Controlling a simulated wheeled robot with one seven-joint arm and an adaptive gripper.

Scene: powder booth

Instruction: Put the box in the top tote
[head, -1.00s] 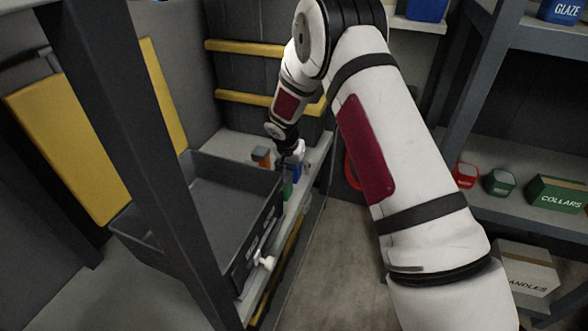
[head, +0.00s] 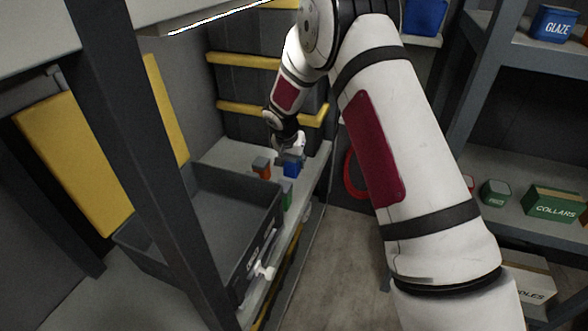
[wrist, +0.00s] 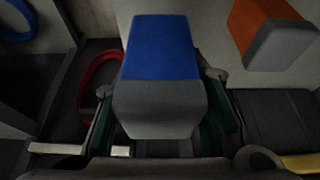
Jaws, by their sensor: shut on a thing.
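The box is blue with a grey end (wrist: 158,48) and fills the middle of the wrist view. In the head view the blue box (head: 291,169) shows small below my gripper (head: 289,155). My gripper is shut on it, with one finger along each side in the wrist view. Whether its lower end touches the shelf is hard to tell. Dark stacked totes with yellow bars (head: 262,88) stand behind my gripper in the head view. The inside of the top one is not visible.
An orange and grey box (head: 261,168) stands just left of the blue one, and a green one (head: 287,195) is nearer. A grey open bin (head: 215,205) sits at front left. A dark upright post (head: 140,150) crosses the left side. Shelving with a green COLLARS box (head: 555,204) stands right.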

